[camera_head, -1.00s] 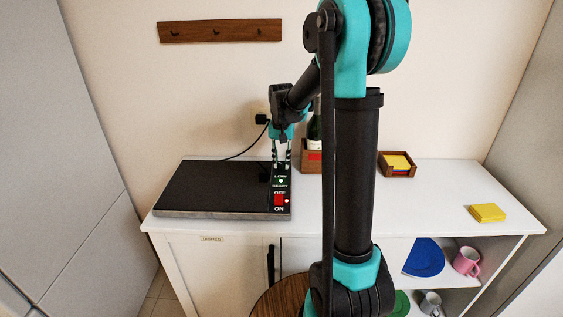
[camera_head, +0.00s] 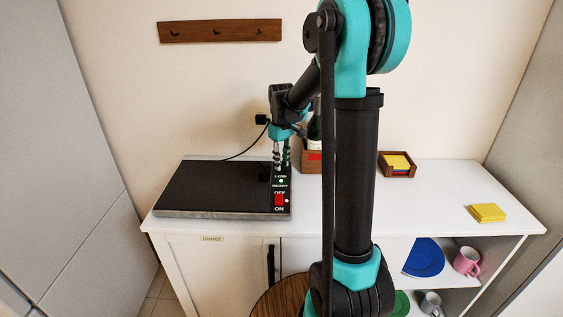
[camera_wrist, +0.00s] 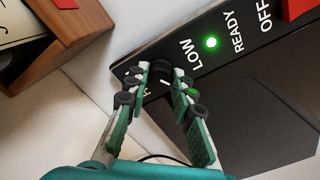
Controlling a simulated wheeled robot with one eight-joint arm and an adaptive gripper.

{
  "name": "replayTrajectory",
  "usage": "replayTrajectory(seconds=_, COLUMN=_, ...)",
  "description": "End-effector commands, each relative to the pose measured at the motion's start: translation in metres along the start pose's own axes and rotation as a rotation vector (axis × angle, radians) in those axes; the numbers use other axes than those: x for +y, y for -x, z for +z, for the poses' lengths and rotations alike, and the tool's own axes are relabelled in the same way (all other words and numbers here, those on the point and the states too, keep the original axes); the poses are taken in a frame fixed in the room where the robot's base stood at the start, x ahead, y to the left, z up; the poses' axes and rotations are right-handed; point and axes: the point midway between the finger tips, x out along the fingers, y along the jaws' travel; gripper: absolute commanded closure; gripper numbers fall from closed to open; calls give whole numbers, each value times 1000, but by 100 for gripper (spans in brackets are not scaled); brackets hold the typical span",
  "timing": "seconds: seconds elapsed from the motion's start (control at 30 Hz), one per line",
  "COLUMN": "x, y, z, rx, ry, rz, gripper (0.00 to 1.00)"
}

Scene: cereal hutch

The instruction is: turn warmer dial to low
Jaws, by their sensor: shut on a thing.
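The warmer (camera_head: 215,188) is a flat dark plate on the white counter, with a control strip along its right side. My gripper (camera_head: 281,168) points down at the strip's far end. In the wrist view my gripper (camera_wrist: 160,75) is shut on the dark round dial (camera_wrist: 162,68), beside the word LOW. The fingers hide much of the dial and part of the lettering next to it, so its pointer cannot be made out.
A red switch (camera_head: 280,200) sits near the strip's front end. A wooden box with a bottle (camera_head: 312,160) stands close behind on the right. A small wooden tray (camera_head: 397,172) and yellow napkins (camera_head: 487,212) are farther right. A black cord (camera_head: 247,150) runs to the wall.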

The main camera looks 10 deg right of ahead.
Motion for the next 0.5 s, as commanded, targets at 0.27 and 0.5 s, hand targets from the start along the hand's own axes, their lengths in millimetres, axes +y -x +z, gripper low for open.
replayTrajectory(seconds=0.27, x=0, y=0, z=0, rx=1, ry=261, rz=1, gripper=100)
replayTrajectory(seconds=0.5, x=0, y=0, z=0, rx=1, ry=489, rz=1, gripper=100)
